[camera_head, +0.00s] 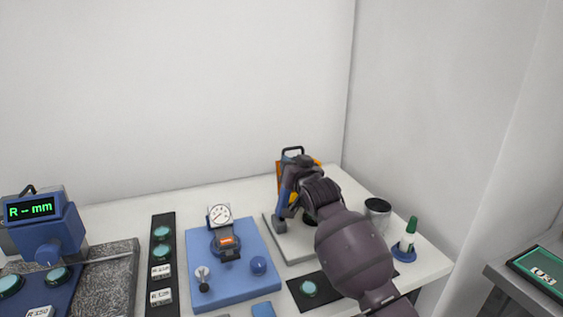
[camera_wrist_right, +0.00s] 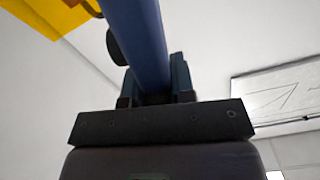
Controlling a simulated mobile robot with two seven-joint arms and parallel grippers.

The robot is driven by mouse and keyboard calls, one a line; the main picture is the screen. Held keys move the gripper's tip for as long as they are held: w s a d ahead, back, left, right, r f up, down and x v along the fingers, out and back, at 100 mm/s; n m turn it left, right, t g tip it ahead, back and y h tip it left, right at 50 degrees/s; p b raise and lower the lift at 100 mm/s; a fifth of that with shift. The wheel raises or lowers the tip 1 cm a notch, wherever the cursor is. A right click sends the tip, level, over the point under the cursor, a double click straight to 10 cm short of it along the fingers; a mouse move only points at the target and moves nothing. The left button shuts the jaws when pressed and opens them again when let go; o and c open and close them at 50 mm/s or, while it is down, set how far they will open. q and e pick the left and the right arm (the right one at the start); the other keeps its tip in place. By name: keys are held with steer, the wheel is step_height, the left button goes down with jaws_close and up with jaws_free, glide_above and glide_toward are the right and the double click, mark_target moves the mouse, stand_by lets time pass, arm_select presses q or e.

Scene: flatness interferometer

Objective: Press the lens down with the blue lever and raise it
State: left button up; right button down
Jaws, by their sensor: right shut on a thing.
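The blue lever (camera_head: 283,207) belongs to the instrument on a light grey base plate (camera_head: 297,256) at the right of the table. In the right wrist view the lever (camera_wrist_right: 140,35) is a blue bar running down between the jaws. My right gripper (camera_wrist_right: 155,85) is shut on this lever. In the head view my right arm and gripper (camera_head: 292,172) cover much of the instrument. I cannot make out the lens. An orange part (camera_head: 282,172) of the instrument shows behind the gripper. My left gripper is not in view.
Left of the instrument is a blue plate (camera_head: 235,290) with a dial gauge (camera_head: 220,214). A display unit (camera_head: 40,215) stands far left. Walls close off the back and right.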

arm_select(q)
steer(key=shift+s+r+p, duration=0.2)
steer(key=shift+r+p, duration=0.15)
steer(key=shift+p, duration=0.05)
arm_select(e)
steer(key=d+m, duration=0.1)
steer(key=w+d+f+m, duration=0.1)
steer(key=d, duration=0.1)
steer(key=d+f+m, duration=0.1)
steer(key=m, duration=0.1)
steer(key=shift+w+d, duration=0.3)
steer(key=shift+d, duration=0.1)
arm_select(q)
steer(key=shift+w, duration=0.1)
arm_select(e)
steer(key=c, duration=1)
jaws_free()
steer(key=shift+o, duration=0.2)
steer(key=shift+s+f, duration=0.1)
steer(key=shift+s, duration=0.05)
